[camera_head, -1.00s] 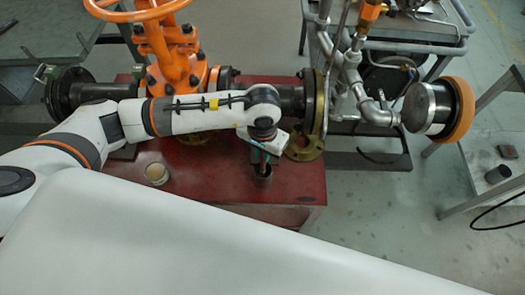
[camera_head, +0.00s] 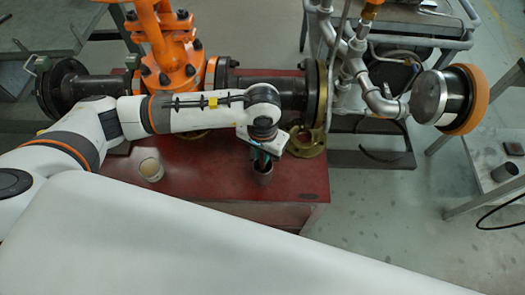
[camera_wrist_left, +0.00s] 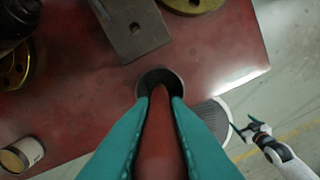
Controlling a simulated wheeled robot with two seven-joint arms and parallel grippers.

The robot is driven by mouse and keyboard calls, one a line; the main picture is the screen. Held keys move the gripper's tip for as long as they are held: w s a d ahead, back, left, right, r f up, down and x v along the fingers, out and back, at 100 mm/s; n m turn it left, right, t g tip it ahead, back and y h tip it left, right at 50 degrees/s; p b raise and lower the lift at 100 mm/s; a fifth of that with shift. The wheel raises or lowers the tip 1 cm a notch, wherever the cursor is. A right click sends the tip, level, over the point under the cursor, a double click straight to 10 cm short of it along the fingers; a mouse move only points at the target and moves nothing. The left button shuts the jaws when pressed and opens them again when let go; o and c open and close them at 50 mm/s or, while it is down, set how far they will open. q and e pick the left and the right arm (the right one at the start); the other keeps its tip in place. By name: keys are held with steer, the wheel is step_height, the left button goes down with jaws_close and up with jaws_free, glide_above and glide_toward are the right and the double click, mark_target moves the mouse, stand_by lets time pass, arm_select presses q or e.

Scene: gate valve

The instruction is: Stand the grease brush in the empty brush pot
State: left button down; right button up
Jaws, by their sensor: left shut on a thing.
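My left gripper (camera_head: 261,163) is shut on the grease brush, whose reddish-brown handle (camera_wrist_left: 160,145) shows between the teal fingers in the left wrist view. The brush pot (camera_head: 264,176) is a dark grey cylinder standing on the red bench top, right under the gripper. Its round dark mouth (camera_wrist_left: 148,80) shows beyond the fingertips, with the far end of the brush over it. The brush's lower end is hidden, so I cannot tell how deep it sits. My right gripper (camera_wrist_left: 252,130) shows small at the right of the wrist view, open and empty, away from the bench.
A tin with pale contents (camera_head: 151,170) stands left of the pot on the red bench (camera_head: 215,180). A brass flange (camera_head: 307,140) lies behind the pot on the right. The orange valve (camera_head: 170,45) and dark pipe stand behind my arm. A steel plate (camera_wrist_left: 133,25) lies nearby.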

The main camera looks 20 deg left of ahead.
arm_select(q)
steer(key=c, duration=1.3)
jaws_free()
step_height(320, 180, up, 12)
steer(key=shift+b, duration=0.5)
